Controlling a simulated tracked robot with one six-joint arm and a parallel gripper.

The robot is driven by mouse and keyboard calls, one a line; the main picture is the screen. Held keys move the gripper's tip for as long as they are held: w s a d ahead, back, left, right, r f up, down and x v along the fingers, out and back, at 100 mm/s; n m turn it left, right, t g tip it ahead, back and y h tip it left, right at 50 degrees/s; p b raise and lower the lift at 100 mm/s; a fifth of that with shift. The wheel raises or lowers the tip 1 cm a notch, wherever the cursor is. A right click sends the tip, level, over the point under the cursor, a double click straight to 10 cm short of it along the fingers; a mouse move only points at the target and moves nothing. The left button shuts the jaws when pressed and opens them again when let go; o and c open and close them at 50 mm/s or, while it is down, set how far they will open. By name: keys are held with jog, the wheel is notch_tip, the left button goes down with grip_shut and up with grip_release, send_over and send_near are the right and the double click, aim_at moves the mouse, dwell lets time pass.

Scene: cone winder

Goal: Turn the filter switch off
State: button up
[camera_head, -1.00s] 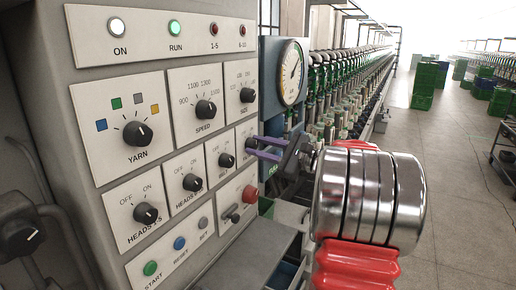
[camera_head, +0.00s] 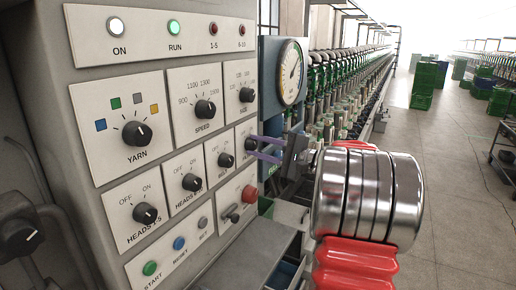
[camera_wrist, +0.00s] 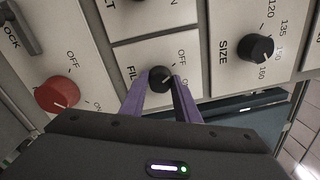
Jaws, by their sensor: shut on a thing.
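The filter switch is a small black knob (camera_wrist: 160,79) on a pale plate, with "FIL", OFF and part of ON readable in the wrist view. My gripper (camera_wrist: 159,85) has its two purple fingers on either side of this knob and is shut on it. Which mark its pointer faces is unclear. In the head view the filter knob (camera_head: 251,143) is at the right end of the lower knob row. My gripper (camera_head: 262,150) reaches it from the right, and its fingers partly cover the plate.
The size knob (camera_wrist: 256,48) and a red OFF/ON knob (camera_wrist: 57,95) sit close to either side of my gripper in the wrist view. A pressure gauge (camera_head: 291,72) is beyond the panel's right edge. A grey shelf (camera_head: 240,250) juts out below. The aisle floor (camera_head: 450,150) is open.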

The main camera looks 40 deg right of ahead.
jog(key=shift+a+f, duration=0.15)
jog(key=shift+f, duration=0.1)
jog(key=o, duration=1)
jog(key=shift+r, duration=0.15)
jog(key=shift+o, duration=0.2)
jog(key=shift+s, duration=0.1)
jog(key=v, duration=1.3)
jog(key=shift+s+d, duration=0.25)
jog(key=shift+d+f, duration=0.1)
jog(key=shift+f, duration=0.15)
